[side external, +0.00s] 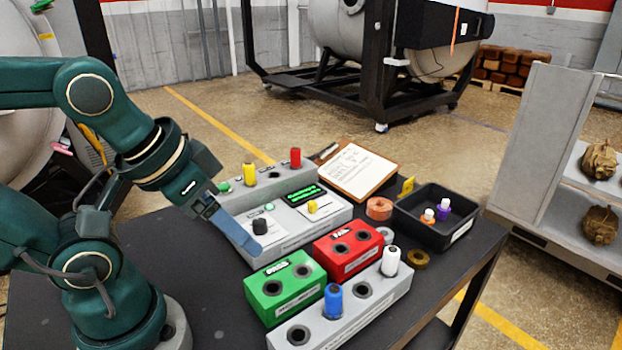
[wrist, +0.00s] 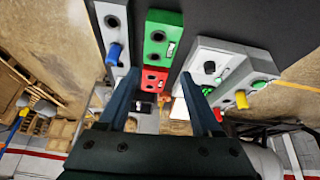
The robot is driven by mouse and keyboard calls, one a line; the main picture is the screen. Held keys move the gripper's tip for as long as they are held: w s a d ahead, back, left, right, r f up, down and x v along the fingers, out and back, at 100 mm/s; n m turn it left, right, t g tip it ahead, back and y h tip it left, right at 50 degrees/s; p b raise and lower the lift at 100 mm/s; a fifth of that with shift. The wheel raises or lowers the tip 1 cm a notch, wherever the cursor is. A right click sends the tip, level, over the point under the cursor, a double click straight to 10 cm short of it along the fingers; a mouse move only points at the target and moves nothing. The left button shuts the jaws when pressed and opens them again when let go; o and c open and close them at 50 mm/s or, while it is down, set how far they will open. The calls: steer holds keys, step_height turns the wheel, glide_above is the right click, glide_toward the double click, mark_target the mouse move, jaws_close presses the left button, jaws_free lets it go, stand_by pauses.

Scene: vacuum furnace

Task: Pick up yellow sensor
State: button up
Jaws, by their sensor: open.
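A yellow sensor (side external: 249,173) stands upright in the long grey rack (side external: 282,181) at the back left of the table. A yellow cylinder also shows at the right in the wrist view (wrist: 241,99). My gripper (side external: 250,240) hangs in front of the grey control box (side external: 290,232), to the lower left of the yellow sensor and apart from it. In the wrist view, my two fingers (wrist: 160,74) are spread with nothing gripped between them. The exact gap between fingertips and box is hard to judge.
A red sensor (side external: 295,158) shares the rear rack. Green (side external: 285,290) and red (side external: 348,251) boxes stand ahead of a front rack with blue (side external: 333,300) and white (side external: 390,260) sensors. A black bin (side external: 436,234) and clipboard (side external: 358,170) lie right. The table's left side is clear.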

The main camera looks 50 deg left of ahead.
steer(key=w+a+r+n, duration=0.2)
steer(key=w+r+n, duration=0.3)
steer(key=n, duration=0.8)
steer(key=n+g, duration=0.5)
steer(key=n, duration=1.4)
glide_toward(249, 163)
steer(key=w+d+f, duration=0.1)
steer(key=d+f, duration=0.1)
steer(key=d, duration=0.2)
steer(key=shift+n+g, duration=0.3)
steer(key=shift+n, duration=0.5)
steer(key=a+f, duration=0.3)
steer(key=f, duration=0.1)
steer(key=shift+s+a+f, duration=0.1)
steer(key=shift+s+a, duration=0.05)
steer(key=shift+a, duration=0.2)
steer(key=shift+s+a+f, duration=0.15)
steer(key=shift+s+f, duration=0.05)
steer(key=shift+f, duration=2.5)
jaws_close()
